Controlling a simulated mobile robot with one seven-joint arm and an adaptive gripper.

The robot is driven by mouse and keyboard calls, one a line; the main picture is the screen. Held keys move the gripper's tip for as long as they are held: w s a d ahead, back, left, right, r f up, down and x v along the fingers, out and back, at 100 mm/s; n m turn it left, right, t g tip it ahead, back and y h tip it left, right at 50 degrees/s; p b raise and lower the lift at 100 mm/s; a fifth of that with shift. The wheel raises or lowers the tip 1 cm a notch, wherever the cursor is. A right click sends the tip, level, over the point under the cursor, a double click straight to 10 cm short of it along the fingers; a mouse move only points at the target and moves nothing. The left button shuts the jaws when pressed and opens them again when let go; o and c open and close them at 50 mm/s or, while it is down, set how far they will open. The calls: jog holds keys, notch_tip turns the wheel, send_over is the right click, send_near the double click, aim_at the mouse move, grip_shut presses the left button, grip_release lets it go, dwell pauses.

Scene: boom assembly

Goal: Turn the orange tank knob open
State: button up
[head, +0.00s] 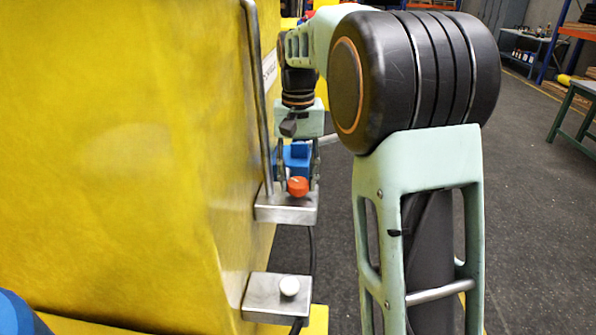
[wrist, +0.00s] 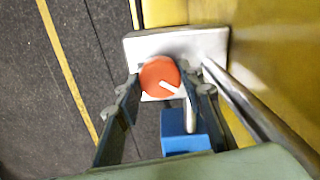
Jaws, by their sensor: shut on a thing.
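The orange knob (head: 298,186) sits on a grey metal box (head: 270,211) on the side of the yellow tank. In the wrist view the knob (wrist: 158,75) is round, with a white mark pointing to the lower right. My gripper (head: 299,183) is over the box from above, its two fingers at either side of the knob. In the wrist view my gripper (wrist: 170,88) is shut on the knob; the actual contact of the fingertips is hard to see. A blue block (wrist: 186,133) shows between the fingers, nearer the palm.
The yellow tank wall (head: 120,150) stands close to the left. A metal rail (head: 257,100) rises from the box beside my gripper. A lower grey box (head: 262,297) carries a white knob (head: 289,286). A cable hangs below. Open floor (head: 530,200) lies to the right.

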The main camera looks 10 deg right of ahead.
aim_at(298, 182)
jog(key=n+p, duration=0.1)
jog(key=n, duration=0.3)
jog(key=shift+r+p, duration=0.1)
jog(key=shift+p, duration=0.25)
jog(key=shift+n+p, duration=0.45)
jog(key=shift+n, duration=1.15)
jog(key=o, duration=1.2)
jog(key=shift+c, duration=0.2)
notch_tip(298, 182, up, 12)
